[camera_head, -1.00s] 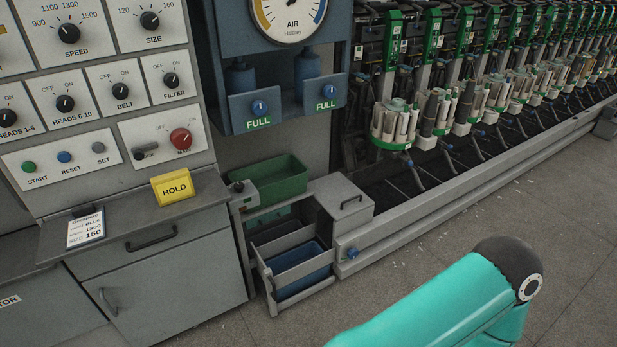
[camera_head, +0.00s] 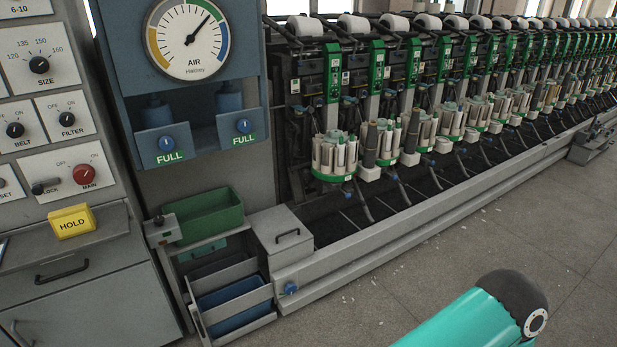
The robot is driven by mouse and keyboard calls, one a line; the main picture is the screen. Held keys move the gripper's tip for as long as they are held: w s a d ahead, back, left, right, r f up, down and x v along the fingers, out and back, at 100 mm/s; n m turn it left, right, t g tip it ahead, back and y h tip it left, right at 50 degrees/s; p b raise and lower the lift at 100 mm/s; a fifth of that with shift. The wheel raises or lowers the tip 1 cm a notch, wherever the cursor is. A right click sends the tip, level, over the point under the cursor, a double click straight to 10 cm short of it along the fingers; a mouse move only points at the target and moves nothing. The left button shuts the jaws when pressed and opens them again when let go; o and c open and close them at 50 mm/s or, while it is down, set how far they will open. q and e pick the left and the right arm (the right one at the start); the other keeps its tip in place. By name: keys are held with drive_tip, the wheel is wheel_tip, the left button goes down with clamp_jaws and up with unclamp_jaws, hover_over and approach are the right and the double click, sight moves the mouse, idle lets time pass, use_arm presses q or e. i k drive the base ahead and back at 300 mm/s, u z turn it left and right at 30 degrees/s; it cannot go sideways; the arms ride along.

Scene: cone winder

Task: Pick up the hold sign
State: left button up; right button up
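The yellow hold sign (camera_head: 73,222) stands on the grey ledge (camera_head: 110,222) of the control cabinet at the left. Its front reads HOLD and faces me. It sits below the red main switch (camera_head: 84,174), and nothing is touching it. Neither of my grippers shows in this view. Only a teal link of one of my arms is seen at the bottom right, well apart from the sign.
A drawer handle (camera_head: 62,271) sticks out below the ledge. Right of the cabinet are a green bin (camera_head: 205,217), a blue bin (camera_head: 233,304) and a grey lidded box (camera_head: 281,236). The winder row (camera_head: 430,130) runs back to the right.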

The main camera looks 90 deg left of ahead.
sight(72, 221)
drive_tip(key=z, duration=0.65)
drive_tip(key=i, duration=0.2)
drive_tip(key=u, duration=3.35)
drive_tip(key=i, duration=0.25)
drive_tip(key=u, duration=1.8)
drive_tip(key=k, duration=0.6)
drive_tip(key=u, duration=0.35)
drive_tip(key=i, duration=1.65)
drive_tip(key=z, duration=0.4)
